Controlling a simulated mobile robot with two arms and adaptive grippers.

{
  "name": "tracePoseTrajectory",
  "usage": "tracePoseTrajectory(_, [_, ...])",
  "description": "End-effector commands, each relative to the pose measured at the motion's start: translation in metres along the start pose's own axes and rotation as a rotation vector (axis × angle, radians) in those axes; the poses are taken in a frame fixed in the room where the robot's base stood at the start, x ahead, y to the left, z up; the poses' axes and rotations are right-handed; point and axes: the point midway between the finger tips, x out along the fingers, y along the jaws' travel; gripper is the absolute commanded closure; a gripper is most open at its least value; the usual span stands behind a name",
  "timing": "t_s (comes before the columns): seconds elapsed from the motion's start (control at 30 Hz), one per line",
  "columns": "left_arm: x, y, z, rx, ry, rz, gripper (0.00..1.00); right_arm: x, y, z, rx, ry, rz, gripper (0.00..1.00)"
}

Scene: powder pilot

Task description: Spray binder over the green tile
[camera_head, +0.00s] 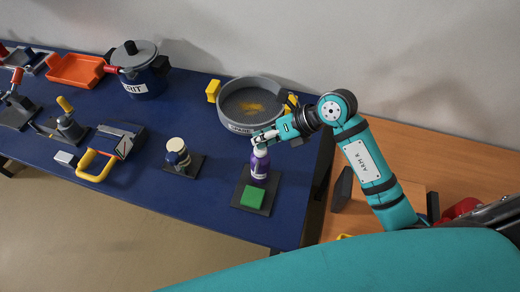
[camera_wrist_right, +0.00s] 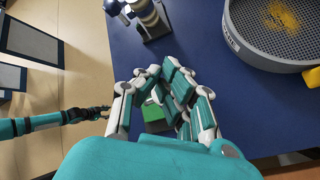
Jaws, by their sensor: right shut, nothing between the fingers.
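The green tile (camera_head: 253,196) lies on the front part of a dark square plate (camera_head: 265,208). A purple spray bottle (camera_head: 260,166) stands upright behind the tile on the same plate. My right gripper (camera_head: 262,138) is shut at the top of the bottle, with nothing held; whether it touches the bottle is unclear. In the right wrist view, its fingers (camera_wrist_right: 165,98) hide the bottle, and a bit of green tile (camera_wrist_right: 152,111) shows between them. My left gripper (camera_wrist_right: 101,112) shows small at the left of that view, too small to read.
A grey sieve (camera_head: 228,123) with yellow powder stands behind the bottle. Left of the plate is a cream-topped jar (camera_head: 177,152) on its own base, then a yellow-handled tool (camera_head: 97,164). A lidded pot (camera_head: 143,78) and an orange tray (camera_head: 75,70) stand farther left.

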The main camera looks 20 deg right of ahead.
Motion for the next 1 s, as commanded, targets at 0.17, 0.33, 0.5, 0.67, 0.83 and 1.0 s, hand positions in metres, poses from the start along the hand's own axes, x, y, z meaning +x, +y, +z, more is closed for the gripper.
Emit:
tracePoseTrajectory(0.17, [0.002,0.0,0.0,0.0,0.001,0.0,0.6,0.002,-0.002,-0.002,0.001,0.003,0.0,1.0])
tracePoseTrajectory(0.33, [0.003,0.0,0.0,0.0,0.001,0.0,0.6,0.003,-0.002,-0.003,0.001,0.003,0.0,1.0])
tracePoseTrajectory(0.5, [-0.001,0.0,-0.001,0.0,0.001,0.0,0.6,0.0,0.0,-0.001,0.001,0.004,0.0,1.0])
tracePoseTrajectory(0.67, [-0.009,0.0,-0.001,0.0,0.001,0.0,0.6,-0.007,0.005,0.004,-0.001,0.003,-0.001,1.0])
tracePoseTrajectory(0.83, [-0.016,-0.001,-0.002,0.0,0.001,0.0,0.6,-0.013,0.01,0.009,0.0,0.002,0.0,1.0])
tracePoseTrajectory(1.0, [-0.015,-0.001,-0.002,0.0,0.001,0.0,0.6,-0.013,0.01,0.009,0.001,0.001,0.001,1.0])
